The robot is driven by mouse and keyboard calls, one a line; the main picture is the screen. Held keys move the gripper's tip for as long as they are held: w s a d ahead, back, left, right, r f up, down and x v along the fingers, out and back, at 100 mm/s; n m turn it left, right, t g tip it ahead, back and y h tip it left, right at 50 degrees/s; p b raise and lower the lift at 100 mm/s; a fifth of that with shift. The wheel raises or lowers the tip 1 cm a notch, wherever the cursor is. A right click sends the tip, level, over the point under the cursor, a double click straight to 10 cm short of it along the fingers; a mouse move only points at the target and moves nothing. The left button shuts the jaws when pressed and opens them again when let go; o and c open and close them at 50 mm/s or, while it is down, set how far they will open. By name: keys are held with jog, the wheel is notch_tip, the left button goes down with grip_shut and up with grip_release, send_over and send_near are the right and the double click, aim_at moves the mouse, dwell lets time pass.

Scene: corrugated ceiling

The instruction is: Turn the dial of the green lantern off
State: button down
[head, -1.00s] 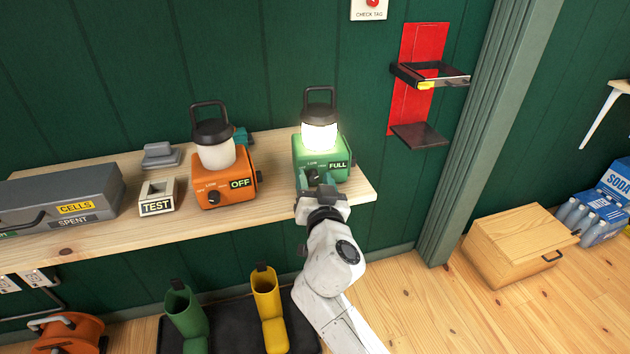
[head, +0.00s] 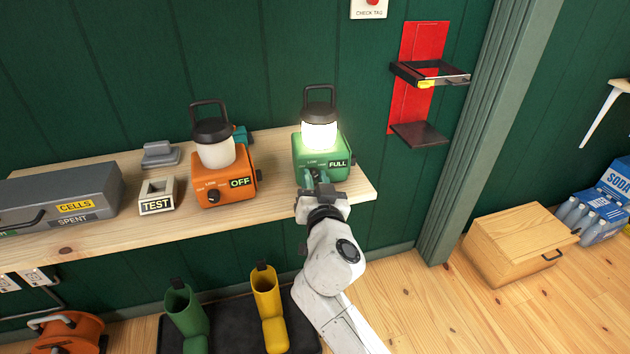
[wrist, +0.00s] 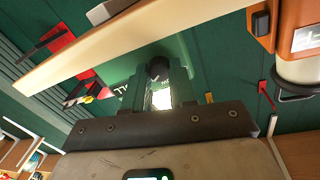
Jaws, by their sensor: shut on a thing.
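The green lantern (head: 335,158) stands on the wooden shelf near its right end. Its globe glows and its label reads FULL. My gripper (head: 317,179) is at the lantern's front face, shut on the dark dial. The dial (wrist: 158,68) shows between the fingers in the wrist view, which is turned over. In the head view the fingers mostly hide the dial, so its pointer cannot be read.
An orange lantern (head: 227,188), unlit and marked OFF, stands to the left on the shelf (head: 110,229). A white TEST block (head: 157,196) and a grey CELLS box (head: 62,200) stand farther left. A red wall bracket (head: 418,70) is at the right.

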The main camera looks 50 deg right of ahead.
jog(key=n, duration=0.3)
jog(key=shift+b, duration=0.35)
jog(key=n, duration=0.3)
jog(key=shift+n, duration=0.4)
jog(key=n, duration=0.3)
jog(key=shift+n+p, duration=0.3)
jog(key=n+p, duration=0.1)
jog(key=n, duration=0.2)
jog(key=shift+w+a+n, duration=0.1)
jog(key=shift+n, duration=0.2)
jog(key=n+p, duration=0.1)
jog(key=n, duration=0.3)
jog(key=shift+n, duration=0.3)
jog(key=n+p, duration=0.2)
jog(key=n, duration=0.3)
jog(key=shift+f, duration=0.1)
